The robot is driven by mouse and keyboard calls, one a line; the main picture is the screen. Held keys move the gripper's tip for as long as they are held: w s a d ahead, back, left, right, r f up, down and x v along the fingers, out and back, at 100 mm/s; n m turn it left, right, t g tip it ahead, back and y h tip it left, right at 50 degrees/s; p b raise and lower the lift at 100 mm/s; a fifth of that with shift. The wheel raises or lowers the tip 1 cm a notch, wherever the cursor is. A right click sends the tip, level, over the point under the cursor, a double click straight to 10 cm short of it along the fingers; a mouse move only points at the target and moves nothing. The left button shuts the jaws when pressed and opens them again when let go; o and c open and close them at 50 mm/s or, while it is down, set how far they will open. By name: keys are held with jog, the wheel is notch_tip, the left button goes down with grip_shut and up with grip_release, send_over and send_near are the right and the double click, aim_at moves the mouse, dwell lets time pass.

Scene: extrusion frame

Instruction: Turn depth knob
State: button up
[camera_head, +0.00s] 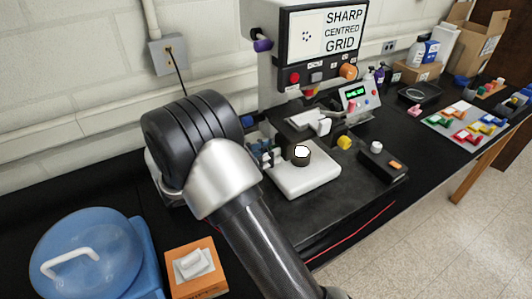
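A grey machine with a sign panel (324,37) reading "SHARP CENTRED GRID" stands behind the bench middle. An orange knob (348,71) and a red button (294,78) sit below the sign. A purple knob (262,45) is on the machine's left side, and a yellow knob (344,142) sits low on the right. I cannot tell which is the depth knob. A white base (305,183) carries a dark round piece with a bright white top (302,152). My arm crosses the left middle and hides part of the machine. I cannot make out my gripper.
A blue domed container (88,252) and an orange box (197,268) stand at front left. A small display unit (358,96) and a black control box (383,164) are on the right. A grey tray (466,126) of coloured pieces lies farther right. A red cable (352,232) runs along the front.

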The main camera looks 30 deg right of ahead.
jog(key=o, duration=0.3)
jog(key=a, duration=0.7)
jog(key=shift+s+a, duration=0.15)
jog(key=shift+a, duration=0.15)
jog(key=shift+r+p, duration=0.1)
jog(key=shift+p, duration=0.25)
jog(key=shift+n, duration=0.3)
jog(key=shift+d+f+p, duration=0.15)
jog(key=shift+d+p, duration=1.95)
jog(key=shift+p, duration=0.8)
jog(key=shift+d+f+p, duration=0.15)
jog(key=shift+d+p, duration=1.95)
jog(key=shift+p, duration=0.8)
